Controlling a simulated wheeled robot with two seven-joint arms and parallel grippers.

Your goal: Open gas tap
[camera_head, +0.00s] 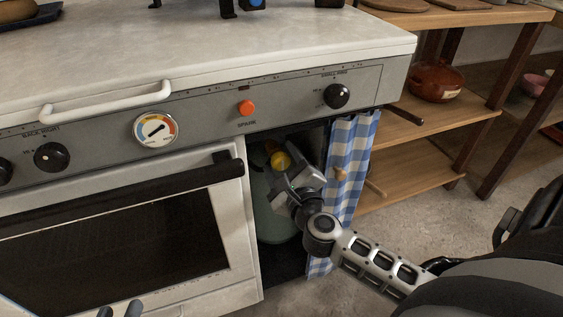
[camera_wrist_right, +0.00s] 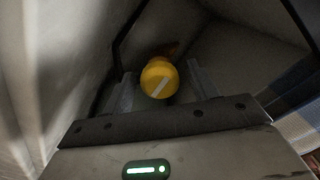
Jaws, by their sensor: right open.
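The gas tap is a yellow round knob (camera_head: 281,160) on top of a pale green gas bottle (camera_head: 275,225), inside the open cupboard under the stove top. In the right wrist view the yellow knob (camera_wrist_right: 158,78) shows a pale diagonal stripe on its face. My right gripper (camera_head: 289,174) reaches into the cupboard and is open. Its fingers stand on either side of the knob in the wrist view; I cannot tell whether they touch it. The tips of my left gripper (camera_head: 120,311) just show at the bottom edge of the head view, in front of the oven.
A blue checked curtain (camera_head: 352,155) hangs at the cupboard's right side, close to my right gripper. The oven door (camera_head: 130,235) bounds it on the left. A wooden shelf (camera_head: 415,145) with a brown pot (camera_head: 435,82) stands to the right. The floor there is clear.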

